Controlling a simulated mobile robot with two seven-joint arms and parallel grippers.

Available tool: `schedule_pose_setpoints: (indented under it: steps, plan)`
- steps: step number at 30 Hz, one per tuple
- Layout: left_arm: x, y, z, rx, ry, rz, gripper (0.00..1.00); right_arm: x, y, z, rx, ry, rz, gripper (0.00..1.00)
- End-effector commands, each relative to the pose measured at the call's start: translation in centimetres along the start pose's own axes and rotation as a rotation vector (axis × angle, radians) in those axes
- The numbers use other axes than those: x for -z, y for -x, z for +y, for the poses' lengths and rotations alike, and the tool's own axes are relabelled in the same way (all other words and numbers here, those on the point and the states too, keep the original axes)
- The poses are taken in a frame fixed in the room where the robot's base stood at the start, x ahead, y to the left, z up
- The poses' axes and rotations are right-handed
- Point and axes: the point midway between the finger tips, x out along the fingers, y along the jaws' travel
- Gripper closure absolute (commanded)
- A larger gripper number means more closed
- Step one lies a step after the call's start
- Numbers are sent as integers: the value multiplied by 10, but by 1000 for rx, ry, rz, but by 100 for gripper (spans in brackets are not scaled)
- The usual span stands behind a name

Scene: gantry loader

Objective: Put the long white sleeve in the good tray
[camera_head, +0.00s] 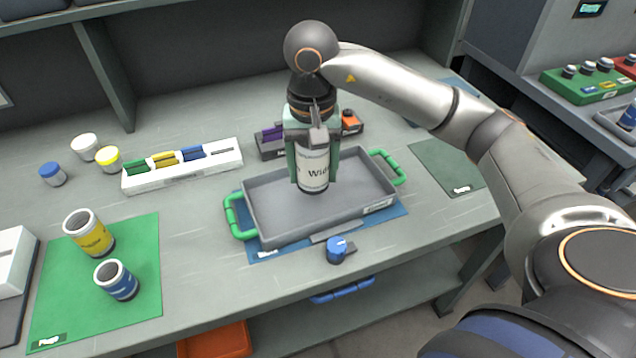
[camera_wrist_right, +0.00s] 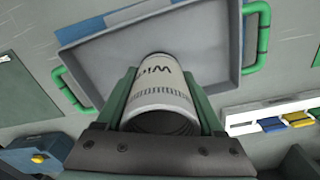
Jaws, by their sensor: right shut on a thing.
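The long white sleeve (camera_head: 313,172) is upright in my right gripper (camera_head: 312,165), with dark lettering on its side. The gripper is shut on it, with one green finger on each side. The sleeve is over the grey tray (camera_head: 270,212) with green handles; I cannot tell whether its lower end touches the tray floor. In the right wrist view the sleeve (camera_wrist_right: 162,92) sits between the fingers, its open end towards the camera, with the tray (camera_wrist_right: 205,45) beyond. Otherwise the tray looks empty. My left gripper is not in view.
A yellow sleeve (camera_head: 90,235) and a blue sleeve (camera_head: 117,281) stand on a green mat (camera_head: 60,290) at left. A blue knob (camera_head: 337,250) is in front of the tray. A white rack (camera_head: 185,172) and dark rack (camera_head: 270,148) stand behind. A dark green mat (camera_head: 445,165) at right is bare.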

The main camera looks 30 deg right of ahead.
Motion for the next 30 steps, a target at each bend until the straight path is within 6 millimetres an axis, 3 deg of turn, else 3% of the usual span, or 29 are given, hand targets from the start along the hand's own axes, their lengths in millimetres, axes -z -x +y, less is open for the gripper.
schedule_pose_setpoints:
  steps: [4,12,25,26,30]
  plan:
    - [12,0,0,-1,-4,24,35,5,-7,5,0,-3,2,100]
    - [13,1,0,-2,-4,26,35,8,-40,9,1,0,0,100]
    - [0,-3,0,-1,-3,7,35,9,-48,8,3,0,3,100]
    - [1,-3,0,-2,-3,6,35,8,-48,9,1,0,1,28]
    - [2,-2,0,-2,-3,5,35,8,-47,9,0,-1,1,13]
